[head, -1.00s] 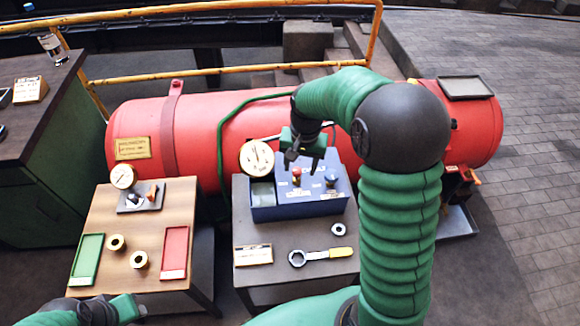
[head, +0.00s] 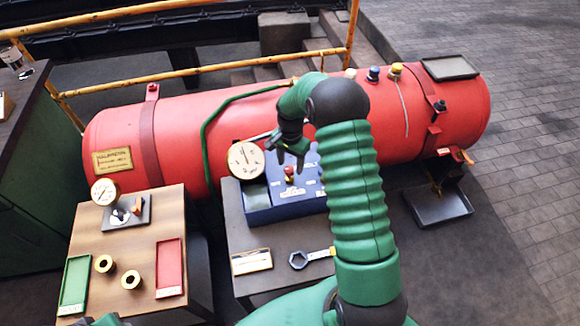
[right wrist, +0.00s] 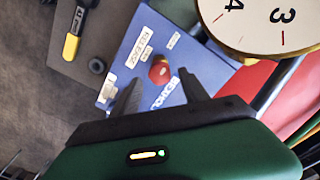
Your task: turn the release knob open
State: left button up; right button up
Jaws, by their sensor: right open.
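The blue control box (head: 262,207) stands on the dark right-hand table. A small red knob (head: 289,172) rises from its top, and it also shows in the right wrist view (right wrist: 159,71) beside white labels, one seemingly reading RELEASE. My right gripper (head: 291,157) is above the box, pointing down, open and empty. In the right wrist view its two fingers (right wrist: 160,90) lie on either side of the red knob's line, with the knob just beyond the tips; I see no contact.
A round gauge (head: 245,160) stands close to the box's left back corner. A wrench (head: 312,257) and a sign (head: 251,261) lie in front. The red tank (head: 240,120) is behind. A wooden table (head: 133,222) with trays and brass rings is to the left.

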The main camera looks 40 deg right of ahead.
jog(key=shift+s+a+f, duration=0.1)
jog(key=shift+f, duration=0.4)
jog(key=shift+a+f, duration=0.2)
jog(key=shift+a, duration=0.1)
jog(key=shift+d, duration=0.25)
jog(key=c, duration=0.7)
grip_shut()
pick_arm(q)
jog(key=shift+a+f, duration=0.1)
jog(key=shift+a, duration=0.15)
